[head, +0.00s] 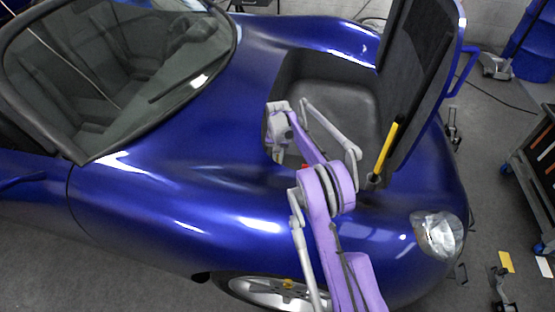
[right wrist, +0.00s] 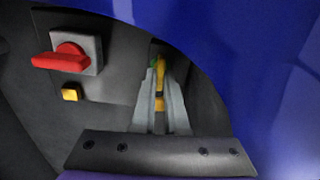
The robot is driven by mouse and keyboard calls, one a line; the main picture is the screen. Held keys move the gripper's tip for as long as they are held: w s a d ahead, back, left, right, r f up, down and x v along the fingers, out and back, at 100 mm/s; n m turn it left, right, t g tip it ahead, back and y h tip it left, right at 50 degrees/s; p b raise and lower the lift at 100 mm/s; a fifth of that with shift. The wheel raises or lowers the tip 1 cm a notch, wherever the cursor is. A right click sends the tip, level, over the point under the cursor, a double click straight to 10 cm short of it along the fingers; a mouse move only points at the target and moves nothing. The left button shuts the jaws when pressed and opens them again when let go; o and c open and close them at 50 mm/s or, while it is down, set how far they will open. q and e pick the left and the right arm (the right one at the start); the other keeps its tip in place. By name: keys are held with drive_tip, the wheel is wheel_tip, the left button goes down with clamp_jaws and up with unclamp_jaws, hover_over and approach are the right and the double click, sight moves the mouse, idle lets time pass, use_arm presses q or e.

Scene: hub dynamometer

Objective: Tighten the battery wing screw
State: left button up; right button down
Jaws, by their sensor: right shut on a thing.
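In the right wrist view my right gripper (right wrist: 158,115) reaches into the dark front compartment of the blue car. Its two grey fingers are shut on a small yellow part, which looks like the battery wing screw (right wrist: 160,72). Most of the screw is hidden between the fingers, and a bit of green shows beside its top. The battery itself cannot be made out. In the head view my purple right arm comes from the bottom and bends down into the compartment, with the fingertips hidden. My left gripper is not in view.
A red rotary switch (right wrist: 68,57) on a grey plate sits left of the fingers, with a small yellow block (right wrist: 71,94) below it. The blue body edge curves close on the right. The raised hood (head: 425,75) and a yellow strut (head: 386,147) stand right of the arm.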

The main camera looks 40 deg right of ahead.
drive_tip(key=shift+m, duration=0.4)
drive_tip(key=c, duration=0.9)
unclamp_jaws()
drive_tip(key=shift+c, duration=0.2)
wheel_tip(320, 180, up, 11)
drive_tip(key=p, duration=0.2)
drive_tip(key=shift+s+f, duration=0.1)
drive_tip(key=shift+f, duration=0.05)
